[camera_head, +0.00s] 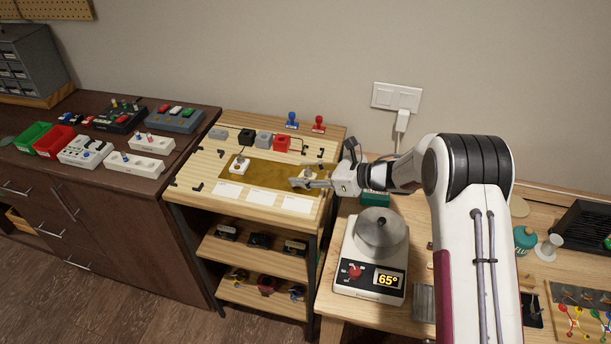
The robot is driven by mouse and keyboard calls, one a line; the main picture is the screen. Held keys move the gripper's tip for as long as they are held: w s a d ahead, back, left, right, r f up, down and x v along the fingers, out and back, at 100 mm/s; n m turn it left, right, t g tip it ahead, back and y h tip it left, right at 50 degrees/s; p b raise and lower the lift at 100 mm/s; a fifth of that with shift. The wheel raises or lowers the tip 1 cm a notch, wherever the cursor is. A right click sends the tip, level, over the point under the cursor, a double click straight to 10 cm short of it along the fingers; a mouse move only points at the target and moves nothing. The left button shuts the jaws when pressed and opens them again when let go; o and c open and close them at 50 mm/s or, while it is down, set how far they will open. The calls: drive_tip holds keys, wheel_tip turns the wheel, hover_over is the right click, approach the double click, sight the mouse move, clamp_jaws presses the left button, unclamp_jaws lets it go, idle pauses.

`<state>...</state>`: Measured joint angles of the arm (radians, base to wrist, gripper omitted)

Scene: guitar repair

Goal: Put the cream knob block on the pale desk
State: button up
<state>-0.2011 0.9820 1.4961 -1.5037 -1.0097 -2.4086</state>
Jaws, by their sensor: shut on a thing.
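My gripper (308,182) reaches in from the right, low over the right end of the brown mat (265,176) on the pale wooden shelf stand (210,165). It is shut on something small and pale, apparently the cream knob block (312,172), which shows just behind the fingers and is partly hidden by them. I cannot tell whether the block touches the mat. A white block with a dark knob (239,164) stands at the mat's left end, apart from my gripper. The pale wooden desk (333,307) is at the right, partly hidden by my arm.
A hotplate (352,260) reading 65° carries a metal pot (381,232) on the desk. A green bottle (524,240) stands farther right. Grey, black and red blocks (282,143) line the stand's back. The dark cabinet (150,194) at left holds bins and switch boxes.

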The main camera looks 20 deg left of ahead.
sight(306, 174)
wheel_tip(306, 174, up, 10)
idle(0.7)
drive_tip(key=shift+w+d, duration=0.1)
idle(0.7)
drive_tip(key=w+d+f+m+t+h, duration=0.2)
drive_tip(key=w+d+f+m+t, duration=0.1)
drive_tip(key=w+d, duration=0.4)
drive_tip(key=w+d+f+m+t+h, duration=0.3)
drive_tip(key=w+d, duration=0.4)
drive_tip(key=d, duration=0.7)
drive_tip(key=w+d+f+m+t+h, duration=0.3)
drive_tip(key=w+d+f+m, duration=0.2)
drive_tip(key=d, duration=0.5)
drive_tip(key=shift+w+d+t, duration=0.2)
drive_tip(key=shift+w+t, duration=0.1)
drive_tip(key=shift+w, duration=0.85)
drive_tip(key=shift+f, duration=3.15)
